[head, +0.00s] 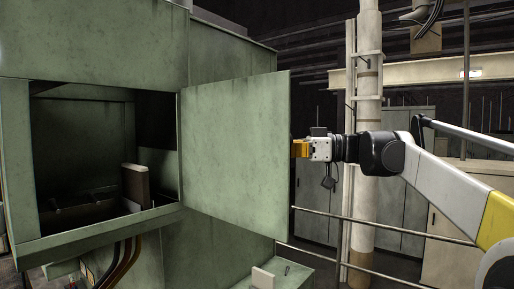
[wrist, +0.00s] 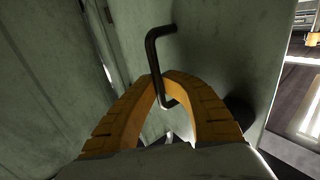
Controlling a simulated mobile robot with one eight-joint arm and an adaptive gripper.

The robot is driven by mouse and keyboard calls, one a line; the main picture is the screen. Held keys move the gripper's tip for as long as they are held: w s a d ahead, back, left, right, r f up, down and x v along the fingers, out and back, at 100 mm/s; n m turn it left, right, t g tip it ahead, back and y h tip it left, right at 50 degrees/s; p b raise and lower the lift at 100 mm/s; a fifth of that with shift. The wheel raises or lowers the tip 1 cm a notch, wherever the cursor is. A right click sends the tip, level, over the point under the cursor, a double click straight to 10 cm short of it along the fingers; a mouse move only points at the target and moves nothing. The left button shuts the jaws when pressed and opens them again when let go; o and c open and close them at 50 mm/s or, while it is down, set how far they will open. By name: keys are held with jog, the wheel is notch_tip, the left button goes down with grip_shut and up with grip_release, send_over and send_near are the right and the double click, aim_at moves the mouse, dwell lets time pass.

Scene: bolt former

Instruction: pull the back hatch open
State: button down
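The back hatch (head: 235,150) is a flat green panel. It stands swung out at an angle from the green machine housing, beside a dark opening (head: 85,160). In the wrist view a black bent-bar handle (wrist: 153,52) stands out from a green panel surface (wrist: 225,55). My gripper (head: 296,148) is at the hatch's right edge in the head view, its yellow fingertips partly hidden behind the panel. In the wrist view my gripper's yellow fingers (wrist: 162,80) come together around the handle's bar, shut on it. The handle is hidden in the head view.
A thick pale column (head: 368,120) stands behind my gripper. Thin rails (head: 400,227) run across the lower right. A small ledge with a pale block (head: 262,278) sits below the hatch. Grey cabinets (head: 318,205) stand farther back.

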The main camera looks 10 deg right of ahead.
jog(key=shift+w+d, duration=0.2)
jog(key=shift+s+a+r, duration=0.1)
jog(key=shift+a, duration=0.05)
jog(key=c, duration=2)
grip_release()
jog(key=o, duration=0.5)
jog(key=s+d, duration=0.2)
jog(key=d, duration=0.9)
jog(key=shift+d, duration=0.4)
